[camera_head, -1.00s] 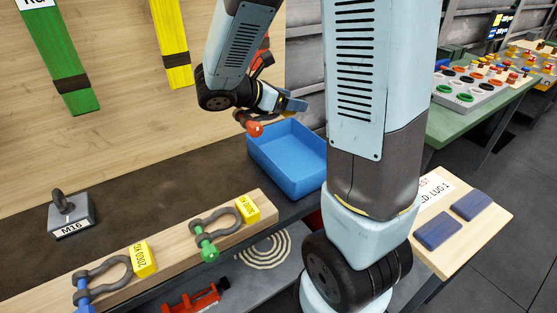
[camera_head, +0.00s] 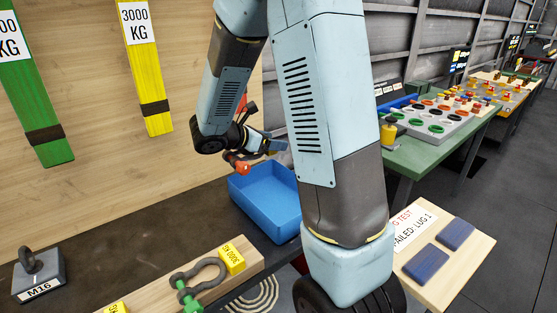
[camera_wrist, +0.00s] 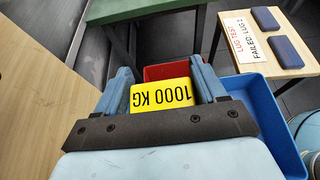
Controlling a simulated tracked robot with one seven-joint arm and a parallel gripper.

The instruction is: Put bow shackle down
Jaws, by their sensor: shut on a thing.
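My gripper (camera_head: 264,148) is shut on a bow shackle with an orange-red pin (camera_head: 241,167). In the wrist view its yellow tag, reading 1000 KG (camera_wrist: 163,95), sits between the two blue fingers of my gripper (camera_wrist: 162,88). The shackle's grey bow is mostly hidden. In the head view it hangs just above the back left of an open blue bin (camera_head: 268,220), apart from it. The bin also shows at the right in the wrist view (camera_wrist: 268,105).
A wooden block (camera_head: 215,270) holds a shackle with a green pin (camera_head: 188,292). An M16 lifting eye (camera_head: 38,275) stands on the dark bench. A wooden stand (camera_head: 450,270) with two blue pads is at right. A red container (camera_wrist: 165,72) lies beyond the tag.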

